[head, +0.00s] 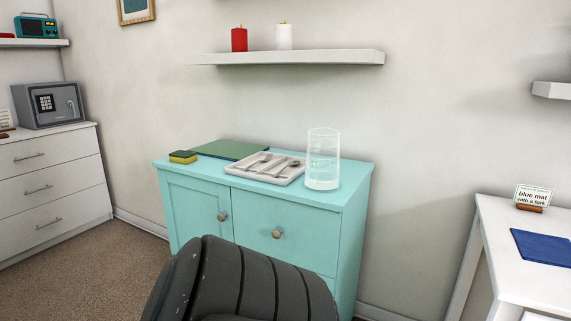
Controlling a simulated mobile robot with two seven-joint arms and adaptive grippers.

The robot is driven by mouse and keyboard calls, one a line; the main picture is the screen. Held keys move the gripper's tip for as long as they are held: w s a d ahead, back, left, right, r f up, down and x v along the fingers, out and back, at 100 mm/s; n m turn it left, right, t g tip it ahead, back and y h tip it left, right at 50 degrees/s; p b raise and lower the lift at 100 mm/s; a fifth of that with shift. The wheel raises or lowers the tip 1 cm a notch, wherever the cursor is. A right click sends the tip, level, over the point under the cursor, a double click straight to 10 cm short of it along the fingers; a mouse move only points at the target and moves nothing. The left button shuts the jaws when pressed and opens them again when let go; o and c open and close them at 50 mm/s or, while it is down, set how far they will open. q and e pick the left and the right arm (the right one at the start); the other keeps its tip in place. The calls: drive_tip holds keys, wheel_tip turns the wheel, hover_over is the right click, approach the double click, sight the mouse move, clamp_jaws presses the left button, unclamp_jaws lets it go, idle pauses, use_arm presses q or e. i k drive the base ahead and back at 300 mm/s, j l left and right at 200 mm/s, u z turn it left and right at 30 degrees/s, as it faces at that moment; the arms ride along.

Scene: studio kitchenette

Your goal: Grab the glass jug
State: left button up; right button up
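The glass jug (322,160) is a clear, tall cylinder with faint marks on its side. It stands upright on the right part of the turquoise cabinet top (335,197), just right of the cutlery tray (256,176). Neither of my grippers shows in the head view. A dark grey ribbed shape at the bottom centre hides the lower front of the cabinet.
A yellow and dark sponge (183,157) and a green mat (231,149) lie on the cabinet top. A wall shelf (290,58) holds a red candle (239,40) and a white candle (284,37). A white table (525,275) with a blue mat (546,246) stands right.

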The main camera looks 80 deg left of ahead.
sight(322, 174)
drive_tip(key=u, duration=1.8)
drive_tip(key=i+l+u, duration=0.1)
drive_tip(key=i+u, duration=0.2)
drive_tip(key=u, duration=0.15)
drive_tip(key=i+l+u, duration=0.2)
drive_tip(key=u, duration=0.25)
drive_tip(key=i+l, duration=0.45)
